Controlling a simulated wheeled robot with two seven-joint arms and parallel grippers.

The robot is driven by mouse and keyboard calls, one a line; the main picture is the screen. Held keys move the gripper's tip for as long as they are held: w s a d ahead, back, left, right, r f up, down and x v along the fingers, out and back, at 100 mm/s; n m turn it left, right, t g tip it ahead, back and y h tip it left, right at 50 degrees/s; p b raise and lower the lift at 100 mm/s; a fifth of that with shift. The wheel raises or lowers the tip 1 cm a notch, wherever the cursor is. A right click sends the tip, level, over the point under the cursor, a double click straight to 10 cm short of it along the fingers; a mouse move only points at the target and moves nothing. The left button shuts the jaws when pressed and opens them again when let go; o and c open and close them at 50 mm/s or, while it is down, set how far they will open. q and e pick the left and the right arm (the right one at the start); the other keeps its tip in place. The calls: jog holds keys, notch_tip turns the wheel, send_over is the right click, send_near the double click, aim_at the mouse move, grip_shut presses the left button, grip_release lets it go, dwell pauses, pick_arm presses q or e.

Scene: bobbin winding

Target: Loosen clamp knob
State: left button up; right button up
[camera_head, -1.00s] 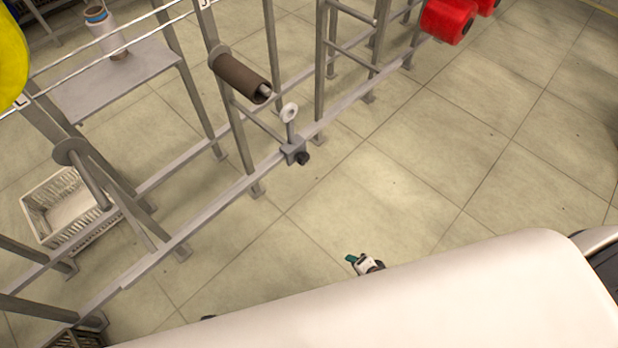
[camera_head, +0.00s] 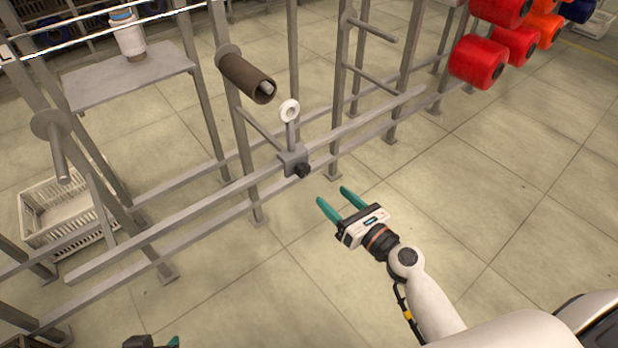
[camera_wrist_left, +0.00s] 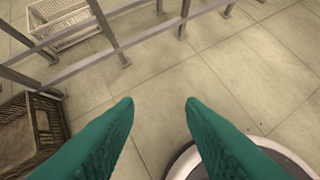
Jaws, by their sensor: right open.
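The black clamp knob (camera_head: 303,171) sits on the front of a grey clamp block (camera_head: 291,158) on the rack's horizontal rail. A short post with a white ring (camera_head: 289,110) rises from the block. My right gripper (camera_head: 331,194) is open and empty, below and right of the knob and apart from it, fingers pointing up-left toward the rack. My left gripper (camera_head: 160,343) barely shows at the bottom edge of the head view. In the left wrist view its teal fingers (camera_wrist_left: 160,102) are apart with nothing between them. The knob is not seen there.
A brown tube (camera_head: 245,78) sits on a peg above the clamp. Red spools (camera_head: 478,62) hang at the upper right. A white basket (camera_head: 65,212) stands at left, and a dark crate (camera_wrist_left: 28,130) shows in the left wrist view. The floor at right is clear.

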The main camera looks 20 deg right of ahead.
aim_at(306, 172)
jog(key=x, duration=0.9)
jog(key=shift+w+a, duration=0.15)
jog(key=shift+w, duration=0.3)
pick_arm(q)
jog(key=shift+s+a+f+g, duration=0.15)
jog(key=shift+s+g, duration=0.1)
jog(key=shift+s, duration=0.15)
jog(key=shift+s+a+f+g, duration=0.1)
jog(key=shift+s+f+g, duration=0.05)
jog(key=shift+s+g, duration=0.15)
pick_arm(e)
jog(key=c, duration=1)
jog(key=shift+f, duration=0.1)
